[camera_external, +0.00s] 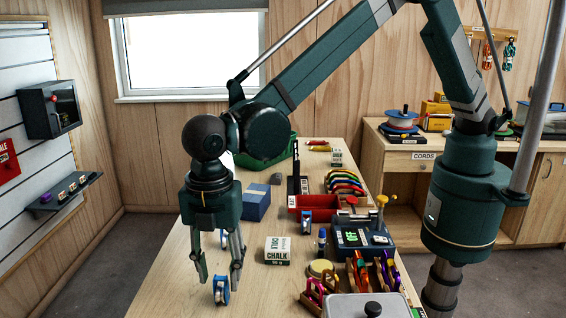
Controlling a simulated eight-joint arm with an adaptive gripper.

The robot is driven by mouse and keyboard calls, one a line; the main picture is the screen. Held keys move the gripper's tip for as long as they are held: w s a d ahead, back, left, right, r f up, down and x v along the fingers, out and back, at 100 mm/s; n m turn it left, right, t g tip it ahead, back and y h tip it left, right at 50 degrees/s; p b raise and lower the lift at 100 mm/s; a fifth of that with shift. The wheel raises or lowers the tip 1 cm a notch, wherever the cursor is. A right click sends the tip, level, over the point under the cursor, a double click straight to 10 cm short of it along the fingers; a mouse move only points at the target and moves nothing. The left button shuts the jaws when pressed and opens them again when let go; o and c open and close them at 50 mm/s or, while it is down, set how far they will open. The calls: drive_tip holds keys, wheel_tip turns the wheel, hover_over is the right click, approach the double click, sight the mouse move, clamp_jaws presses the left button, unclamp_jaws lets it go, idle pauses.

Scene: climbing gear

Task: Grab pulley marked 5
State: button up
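My gripper (219,279) hangs pointing down over the near left part of the table, with its fingers spread apart. A small blue and silver pulley (221,291) stands on the table just below and between the fingertips, nearer the right one. I cannot tell whether a finger touches it. A second blue and white pulley (223,238) shows behind the fingers, partly hidden. A third blue pulley (306,222) stands in front of the red tray. No number is legible on any of them, so I cannot tell which is marked 5.
A white chalk box (278,250) stands right of my gripper, and a blue box (256,203) behind it. A red tray (318,208), a device with a green display (352,238), colourful gear (372,275) and a grey lidded container (368,308) crowd the right side. The table's near left is clear.

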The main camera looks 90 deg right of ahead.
sight(220, 278)
drive_tip(key=shift+f, duration=1.8)
drive_tip(key=c, duration=1)
drive_tip(key=shift+c, duration=0.2)
drive_tip(key=shift+r, duration=0.2)
drive_tip(key=shift+r, duration=4.85)
